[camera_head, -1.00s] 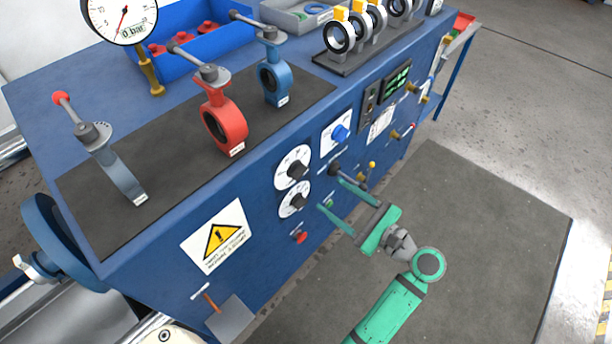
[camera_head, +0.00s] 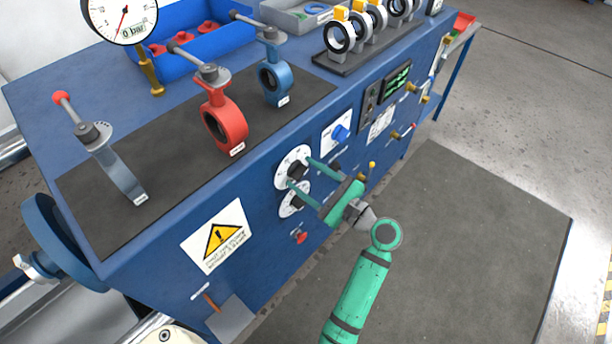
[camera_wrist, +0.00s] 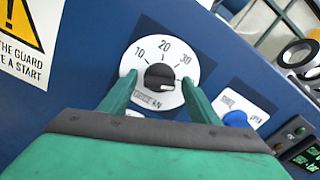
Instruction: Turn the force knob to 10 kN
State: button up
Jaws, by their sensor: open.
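The force knob (camera_wrist: 159,77) is a black knob on a round white dial marked 10, 20 and 30, with a force label in kN below it. A short white mark shows at its lower right edge, away from the 10. In the head view the force knob (camera_head: 295,171) is the upper of two dials on the blue bench front. My green gripper (camera_head: 301,173) is open, with its fingertips at the dial. In the wrist view my gripper (camera_wrist: 159,88) has one finger on each side of the knob, with gaps between; contact is not visible.
A second dial (camera_head: 286,208) lies just below, partly behind a finger. A red button (camera_head: 299,237) is lower still. A blue knob (camera_head: 341,133) sits on a white plate to the upper right. A warning sign (camera_head: 216,236) is on the left. The floor before the bench is clear.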

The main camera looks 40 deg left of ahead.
jog(key=c, duration=1.1)
jog(key=shift+o, duration=0.2)
